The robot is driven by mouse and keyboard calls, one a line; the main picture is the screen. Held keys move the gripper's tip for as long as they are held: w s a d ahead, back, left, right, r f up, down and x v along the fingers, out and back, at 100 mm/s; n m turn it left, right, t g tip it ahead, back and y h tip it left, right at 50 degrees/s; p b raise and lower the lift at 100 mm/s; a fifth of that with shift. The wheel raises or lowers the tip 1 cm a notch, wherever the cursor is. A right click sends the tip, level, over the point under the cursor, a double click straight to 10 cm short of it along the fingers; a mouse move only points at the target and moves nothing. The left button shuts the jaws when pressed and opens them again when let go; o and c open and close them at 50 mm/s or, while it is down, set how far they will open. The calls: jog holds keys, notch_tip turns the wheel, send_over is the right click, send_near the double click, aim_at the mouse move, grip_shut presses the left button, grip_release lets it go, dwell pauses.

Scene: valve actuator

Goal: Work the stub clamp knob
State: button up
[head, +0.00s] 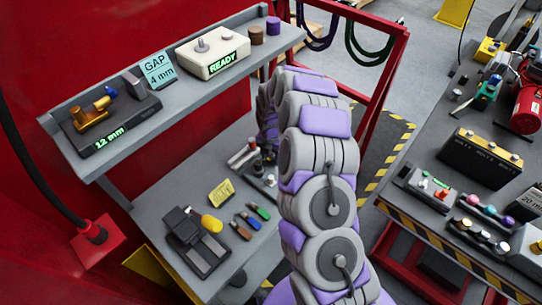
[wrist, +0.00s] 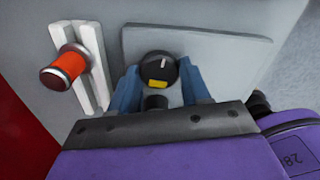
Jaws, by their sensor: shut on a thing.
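In the wrist view a round black knob (wrist: 160,67) with a white pointer line and a yellow mark sits on a light grey panel (wrist: 220,45). The white line points up, tilted slightly right. My gripper (wrist: 161,72) has its two blue fingers on either side of the knob and is shut on it. A short black cylinder (wrist: 155,102) shows between the fingers, just below the knob; its lower part is hidden by my gripper. In the head view my own arm hides the gripper and the knob.
An orange-red capped cylinder (wrist: 63,68) on white rails (wrist: 92,62) stands left of the knob. In the head view a shelf (head: 190,92) overhangs the grey bench (head: 165,205), with a READY box (head: 213,52). A loaded table (head: 440,205) stands right of my arm.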

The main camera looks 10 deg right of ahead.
aim_at(271, 157)
jog(key=shift+w+r, duration=0.15)
jog(key=shift+w, duration=0.05)
dwell(0.4)
jog(key=o, duration=1.1)
jog(key=shift+c, duration=0.2)
notch_tip(271, 157, up, 17)
jog(key=p, duration=0.1)
jog(key=shift+p, duration=0.35)
jog(key=shift+r, duration=0.1)
